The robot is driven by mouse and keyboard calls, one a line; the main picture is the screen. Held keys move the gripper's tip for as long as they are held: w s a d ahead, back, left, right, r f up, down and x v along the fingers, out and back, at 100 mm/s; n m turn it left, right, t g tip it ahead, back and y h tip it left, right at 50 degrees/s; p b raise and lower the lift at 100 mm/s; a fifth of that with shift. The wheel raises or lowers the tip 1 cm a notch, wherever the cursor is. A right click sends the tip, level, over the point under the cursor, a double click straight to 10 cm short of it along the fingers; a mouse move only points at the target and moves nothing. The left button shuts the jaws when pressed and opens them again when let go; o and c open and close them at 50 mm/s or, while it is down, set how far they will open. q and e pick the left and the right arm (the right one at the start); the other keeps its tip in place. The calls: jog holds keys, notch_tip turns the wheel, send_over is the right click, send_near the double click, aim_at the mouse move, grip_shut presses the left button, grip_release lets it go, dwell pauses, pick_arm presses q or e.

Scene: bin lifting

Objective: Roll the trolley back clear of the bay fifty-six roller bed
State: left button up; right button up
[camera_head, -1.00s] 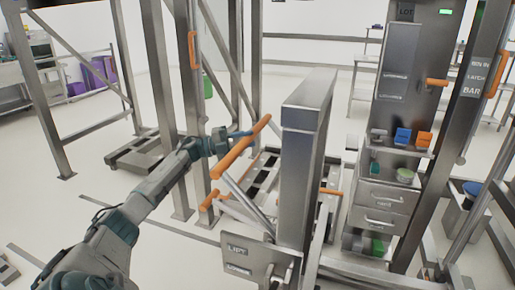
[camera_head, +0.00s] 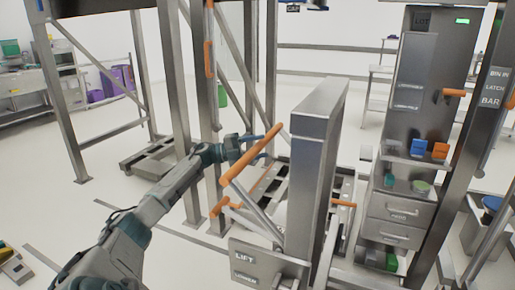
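A lift trolley with a tall steel mast (camera_head: 309,165) stands in the centre. A long orange push bar (camera_head: 252,155) on grey struts slants up at its left, and a plate marked LIFT and LOWER (camera_head: 262,268) sits low on it. My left gripper (camera_head: 247,142) is right at the left side of this bar, its blue fingers partly hidden behind it. I cannot tell whether they close around it. The roller bed is not clearly distinguishable; a low frame (camera_head: 275,190) shows partly behind the mast. My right gripper is not in view.
A steel cabinet (camera_head: 398,207) with drawers and small coloured bins stands right of the mast. A frame post with a BIN IN LATCH BAR sign (camera_head: 491,88) is at far right. Steel uprights (camera_head: 172,90) and a low platform (camera_head: 155,160) stand at left.

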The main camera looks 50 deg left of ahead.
pick_arm(q)
jog(key=shift+a+f, duration=0.1)
jog(key=shift+s+a+f, duration=0.1)
jog(key=shift+s+a, duration=0.1)
jog(key=shift+s, duration=0.05)
jog(key=b+v, duration=0.1)
jog(key=v, duration=0.9)
jog(key=shift+b, duration=0.4)
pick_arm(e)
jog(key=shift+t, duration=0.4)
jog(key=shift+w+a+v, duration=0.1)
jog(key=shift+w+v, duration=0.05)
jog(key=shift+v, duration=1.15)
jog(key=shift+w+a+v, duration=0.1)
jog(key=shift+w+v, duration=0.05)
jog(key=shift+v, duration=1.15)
